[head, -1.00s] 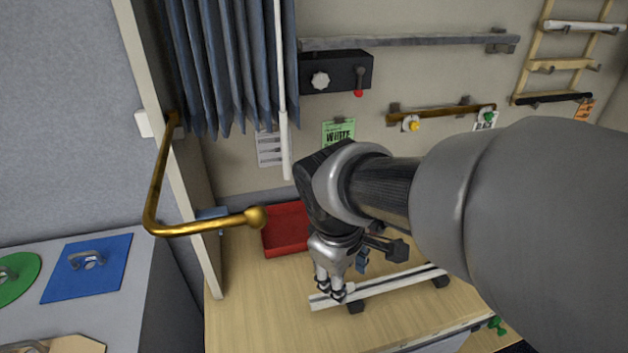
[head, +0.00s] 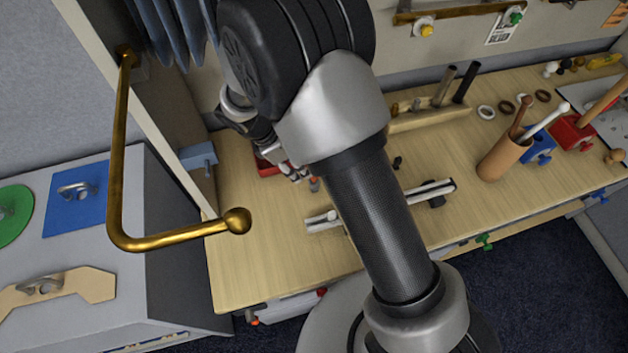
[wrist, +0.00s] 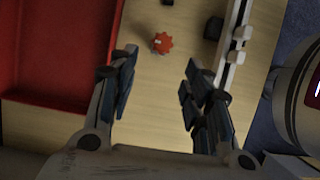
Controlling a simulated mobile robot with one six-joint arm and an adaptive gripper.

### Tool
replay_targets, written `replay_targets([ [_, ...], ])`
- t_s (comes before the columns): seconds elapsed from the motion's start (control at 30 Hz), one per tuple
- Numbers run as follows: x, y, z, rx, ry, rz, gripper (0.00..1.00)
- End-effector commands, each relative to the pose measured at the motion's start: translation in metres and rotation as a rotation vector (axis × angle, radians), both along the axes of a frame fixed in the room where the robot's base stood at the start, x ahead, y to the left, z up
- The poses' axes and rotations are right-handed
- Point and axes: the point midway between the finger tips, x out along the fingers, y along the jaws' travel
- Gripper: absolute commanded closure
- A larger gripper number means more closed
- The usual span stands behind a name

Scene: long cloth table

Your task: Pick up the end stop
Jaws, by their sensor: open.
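A small red, notched knob-like piece (wrist: 162,42) lies on the wooden table just beyond my fingertips in the wrist view; it may be the end stop, but I cannot be sure. In the head view my gripper (head: 295,172) is over the table behind the rail, partly hidden by my arm. A pale rail (head: 322,220) on black feet lies nearby.
A red tray (wrist: 50,45) is close on the left in the wrist view. The rail (wrist: 228,75) runs along the right. A brass rod with a ball end (head: 236,221) juts out at left. A cup of sticks (head: 503,160) stands farther right.

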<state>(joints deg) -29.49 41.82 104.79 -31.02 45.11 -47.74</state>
Motion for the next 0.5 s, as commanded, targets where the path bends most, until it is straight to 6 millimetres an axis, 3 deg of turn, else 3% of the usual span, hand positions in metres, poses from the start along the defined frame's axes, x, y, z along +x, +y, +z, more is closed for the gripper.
replay_targets([
  [0.03, 0.0, -0.005, -0.014, -0.001, 0.004, -0.002, 0.55],
  [0.2, 0.002, -0.018, -0.046, -0.001, 0.004, -0.002, 0.55],
  [0.5, 0.005, -0.028, -0.067, 0.001, 0.0, -0.002, 0.55],
])
